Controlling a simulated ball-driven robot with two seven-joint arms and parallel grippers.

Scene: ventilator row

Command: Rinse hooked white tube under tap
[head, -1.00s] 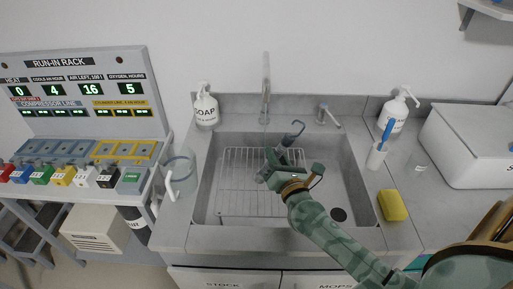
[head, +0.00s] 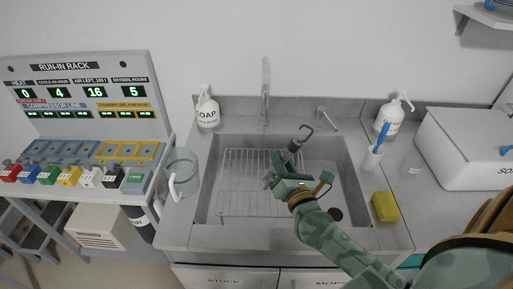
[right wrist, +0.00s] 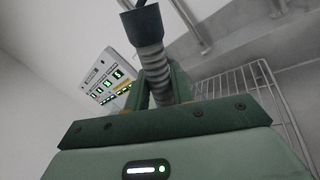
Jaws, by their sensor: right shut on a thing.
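My right gripper (head: 282,176) is shut on the hooked tube (head: 296,147) over the sink basin. The tube rises from the jaws, tilted, with a dark hook at its upper end. In the right wrist view the tube (right wrist: 152,67) looks pale grey and ribbed, with a dark cuff at its top, between the fingers (right wrist: 159,92). The tap (head: 265,78) stands at the basin's back edge, left of the tube. A thin pale line, which looks like water, hangs below its spout. The tube is apart from this line. My left gripper is out of view.
A wire rack (head: 237,185) lies in the sink (head: 205,215). A yellow sponge (head: 385,207) and a cup with a blue brush (head: 372,158) stand on the right.

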